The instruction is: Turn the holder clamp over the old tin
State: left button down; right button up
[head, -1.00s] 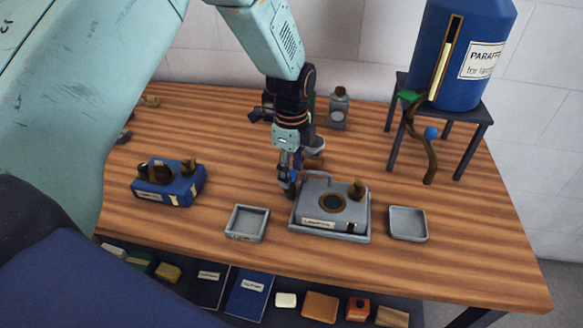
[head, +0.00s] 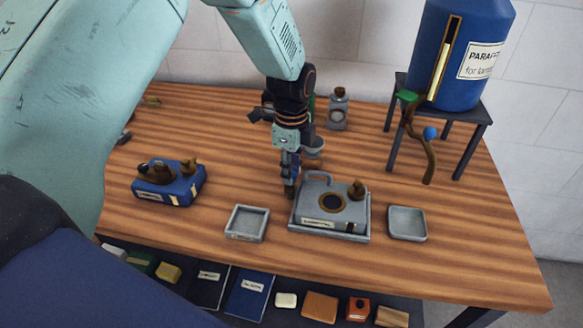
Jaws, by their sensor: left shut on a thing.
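A grey holder (head: 334,222) stands on the wooden table, with a round brown-rimmed opening in its top, a hoop handle and a brown knob at its right. My left gripper (head: 290,190) points down at the holder's back left corner. It is shut on a small brown piece, which looks like the holder clamp; the fingers hide most of it. I cannot make out a separate old tin for certain; the round dark disc (head: 332,202) in the holder's top may be it. My right gripper is not in view.
Two shallow grey trays stand beside the holder, one left (head: 247,223) and one right (head: 407,223). A blue device (head: 169,184) is at the left. A grey bottle (head: 338,110) and a blue paraffin drum (head: 460,60) on a stand are behind. Several small things lie on a lower shelf.

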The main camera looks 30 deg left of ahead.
pick_arm(q)
jog(key=n+p, duration=0.2)
jog(key=shift+r+n, duration=0.15)
jog(key=shift+n, duration=0.25)
jog(key=n+p, duration=0.2)
jog(key=n, duration=0.1)
jog(key=shift+w+n, duration=0.1)
jog(key=shift+n, duration=0.3)
jog(key=n+p, duration=0.2)
jog(key=n, duration=0.2)
jog(key=shift+w+n+p, duration=0.15)
jog(key=shift+n+p, duration=0.35)
jog(key=shift+n, duration=1.6)
jog(key=c, duration=1.5)
grip_release()
jog(key=shift+w, duration=0.1)
jog(key=o, duration=0.4)
jog(key=shift+s, duration=0.2)
